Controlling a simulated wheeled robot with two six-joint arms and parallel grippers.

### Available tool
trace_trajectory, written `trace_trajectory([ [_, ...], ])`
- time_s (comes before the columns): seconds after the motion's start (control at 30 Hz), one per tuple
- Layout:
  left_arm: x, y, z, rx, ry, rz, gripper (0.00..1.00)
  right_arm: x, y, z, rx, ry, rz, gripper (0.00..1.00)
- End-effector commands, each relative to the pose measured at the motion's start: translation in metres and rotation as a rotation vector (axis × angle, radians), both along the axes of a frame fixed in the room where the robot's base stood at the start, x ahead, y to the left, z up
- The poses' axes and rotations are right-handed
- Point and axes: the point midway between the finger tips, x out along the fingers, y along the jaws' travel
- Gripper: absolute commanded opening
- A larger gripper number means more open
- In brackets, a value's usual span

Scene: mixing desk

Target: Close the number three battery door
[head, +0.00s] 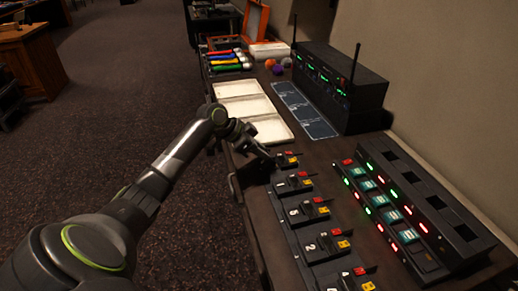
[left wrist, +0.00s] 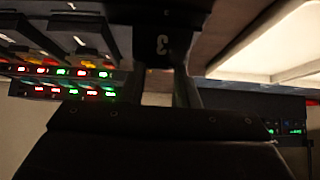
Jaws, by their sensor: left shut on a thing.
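My left gripper (head: 262,152) comes in over the desk's left edge at the far end of a row of dark battery units. In the left wrist view its two fingers (left wrist: 168,92) are shut on a dark part marked 3, the number three battery door (left wrist: 162,45). The farthest unit (head: 287,160), with red and yellow parts, is beside the gripper and partly hidden by it. I cannot tell how far the door stands open. My right gripper is not in view.
More numbered units (head: 322,246) run along the desk's near left side. A rack with lit red and green lamps (head: 418,215) stands to their right. White trays (head: 268,129) lie beyond the gripper, and a black receiver box with antennas (head: 340,90) stands by the wall.

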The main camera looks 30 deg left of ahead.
Motion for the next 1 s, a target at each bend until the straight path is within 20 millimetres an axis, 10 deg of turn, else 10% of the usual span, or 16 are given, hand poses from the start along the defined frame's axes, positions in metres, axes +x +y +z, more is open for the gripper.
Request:
trace_trajectory([
  [0.53,0.024,-0.023,0.004,0.271,0.33,-0.003,0.06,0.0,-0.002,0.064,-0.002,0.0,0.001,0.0],
  [1.0,0.04,-0.035,-0.013,0.487,0.584,-0.002,0.06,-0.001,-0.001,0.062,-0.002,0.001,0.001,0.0],
])
